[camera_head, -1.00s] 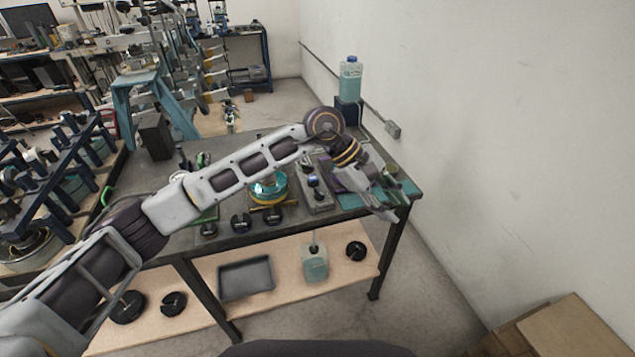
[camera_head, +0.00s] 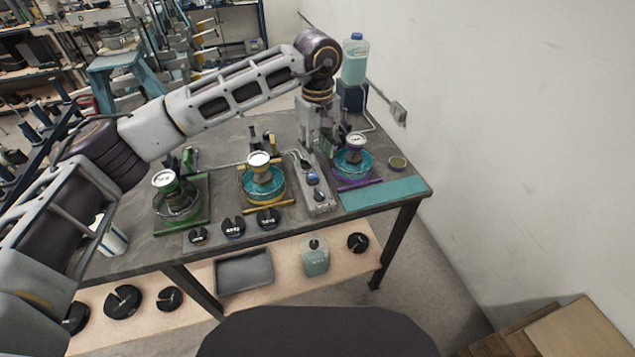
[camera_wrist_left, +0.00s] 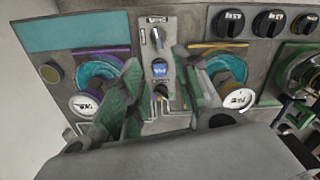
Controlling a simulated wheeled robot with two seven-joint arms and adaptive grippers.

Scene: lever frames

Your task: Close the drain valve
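A grey valve block (camera_head: 316,188) stands on the table between the yellow and purple stations, with a few small knobs or levers and a blue face on it. In the left wrist view the block (camera_wrist_left: 158,52) has a lever knob (camera_wrist_left: 156,38) and another dark knob low between my fingers. I cannot tell which of these is the drain valve. My left gripper (camera_head: 318,148) points down behind the block. Its green-grey fingers show spread apart and empty in the left wrist view (camera_wrist_left: 160,98), one on each side of the block. My right gripper is not in view.
Gauge-topped stations stand close by: purple (camera_head: 353,162) on the right, yellow (camera_head: 262,182) and green (camera_head: 178,198) on the left. Black slotted weights (camera_head: 233,227) lie along the front edge. A blue bottle (camera_head: 355,60) stands at the back. A teal mat (camera_head: 385,193) is bare.

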